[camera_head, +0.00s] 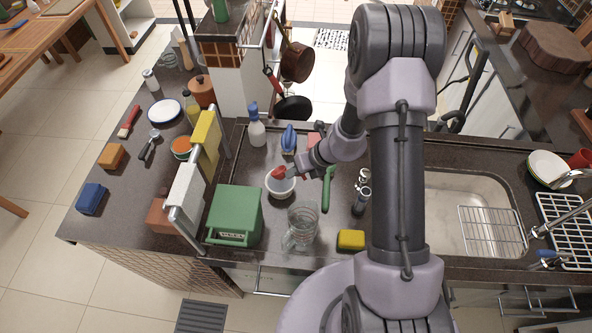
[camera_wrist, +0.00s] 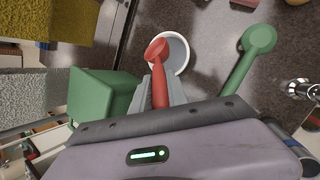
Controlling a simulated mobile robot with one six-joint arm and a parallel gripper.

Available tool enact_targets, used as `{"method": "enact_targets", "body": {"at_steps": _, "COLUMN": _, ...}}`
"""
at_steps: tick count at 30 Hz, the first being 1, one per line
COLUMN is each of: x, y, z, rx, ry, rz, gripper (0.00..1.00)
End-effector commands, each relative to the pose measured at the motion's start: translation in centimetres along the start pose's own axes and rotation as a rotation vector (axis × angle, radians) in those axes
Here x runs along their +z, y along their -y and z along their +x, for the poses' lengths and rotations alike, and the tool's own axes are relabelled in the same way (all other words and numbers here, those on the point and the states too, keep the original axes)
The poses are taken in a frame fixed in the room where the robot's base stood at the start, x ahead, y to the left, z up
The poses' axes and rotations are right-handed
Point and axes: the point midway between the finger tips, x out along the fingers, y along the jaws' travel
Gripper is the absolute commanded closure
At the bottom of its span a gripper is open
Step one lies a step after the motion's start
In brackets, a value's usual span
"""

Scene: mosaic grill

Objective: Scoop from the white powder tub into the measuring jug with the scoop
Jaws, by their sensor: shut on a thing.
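The red scoop (camera_wrist: 158,72) is held by its handle between the fingers of my gripper (camera_wrist: 160,88), which is shut on it. In the wrist view the scoop's bowl overlaps the left part of the white tub (camera_wrist: 184,57). I cannot tell whether the bowl touches the tub or holds powder. The clear measuring jug (camera_head: 302,226) stands on the counter just nearer than the tub. It does not show in the wrist view.
A green box (camera_head: 235,213) stands left of the jug. A green ladle-like tool (camera_head: 328,188) lies right of the tub. A yellow sponge (camera_head: 351,239) lies near the front edge. A spray bottle (camera_head: 256,128) and a blue-handled object (camera_head: 289,138) stand behind. The sink (camera_head: 465,205) is at right.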

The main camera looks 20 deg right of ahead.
Motion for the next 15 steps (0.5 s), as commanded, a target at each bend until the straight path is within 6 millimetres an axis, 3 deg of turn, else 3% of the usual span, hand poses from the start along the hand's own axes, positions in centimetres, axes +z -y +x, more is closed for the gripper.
{"method": "enact_targets", "body": {"at_steps": 15, "x": -1.8, "y": 1.6, "z": 4.0, "rx": 0.0, "ry": 0.0, "rz": 0.0, "gripper": 1.0}}
